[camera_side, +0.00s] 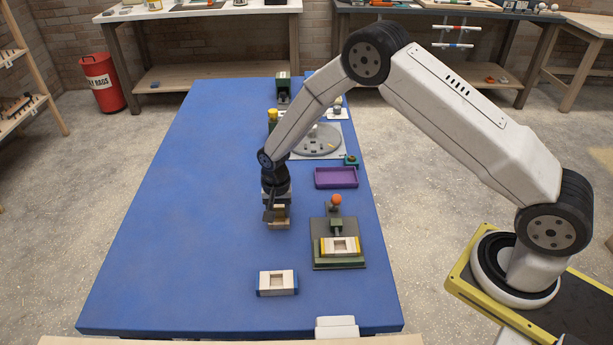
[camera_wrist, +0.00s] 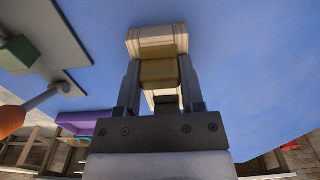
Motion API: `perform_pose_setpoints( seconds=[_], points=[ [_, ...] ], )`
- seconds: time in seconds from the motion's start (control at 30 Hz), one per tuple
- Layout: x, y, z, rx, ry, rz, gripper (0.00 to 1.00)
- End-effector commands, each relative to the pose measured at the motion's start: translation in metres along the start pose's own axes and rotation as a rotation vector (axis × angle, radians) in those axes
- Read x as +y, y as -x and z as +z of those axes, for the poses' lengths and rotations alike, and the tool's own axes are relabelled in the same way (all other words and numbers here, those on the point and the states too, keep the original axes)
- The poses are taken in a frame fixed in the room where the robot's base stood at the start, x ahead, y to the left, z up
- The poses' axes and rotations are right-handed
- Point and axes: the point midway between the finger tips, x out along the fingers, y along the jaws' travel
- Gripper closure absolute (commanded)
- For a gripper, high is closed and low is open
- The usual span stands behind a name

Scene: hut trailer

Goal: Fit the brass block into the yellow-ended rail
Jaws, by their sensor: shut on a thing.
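The brass block (camera_wrist: 159,73) is between the fingers of my gripper (camera_wrist: 160,84), which is shut on it. In the side view my gripper (camera_side: 277,206) points down at the middle of the blue table. A pale layered rail (camera_wrist: 155,38) shows beyond and behind the block, below the fingers. I cannot tell whether the block sits in that rail's gap or above it. The yellow-ended rail (camera_side: 325,246) lies on a green fixture (camera_side: 338,263), right and nearer the camera, with an open gap in its middle. The blue-ended rail (camera_side: 276,290) lies left of it on the table.
The fixture has an orange ball-topped handle (camera_side: 336,200) at its back. A purple tray (camera_side: 336,186) lies behind it. A round grey plate (camera_side: 318,141) and a small green item (camera_side: 351,160) stand farther back. The left of the table (camera_side: 190,200) is clear.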

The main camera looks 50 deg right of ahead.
Motion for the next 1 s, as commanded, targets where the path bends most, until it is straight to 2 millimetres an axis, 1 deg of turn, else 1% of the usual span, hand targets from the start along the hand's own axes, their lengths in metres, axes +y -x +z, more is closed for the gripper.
perform_pose_setpoints(
  seconds=[0.27,0.37,0.53,0.73,1.0],
  points=[
    [-0.001,0.008,-0.001,0.001,0.000,-0.001,1.00],
    [-0.001,0.015,-0.001,0.002,0.000,-0.002,1.00],
    [0.000,0.034,0.000,0.001,0.000,-0.001,1.00],
    [0.014,0.053,0.012,0.000,0.000,0.000,1.00],
    [0.035,0.087,0.029,0.001,0.000,-0.001,1.00]
  ],
)
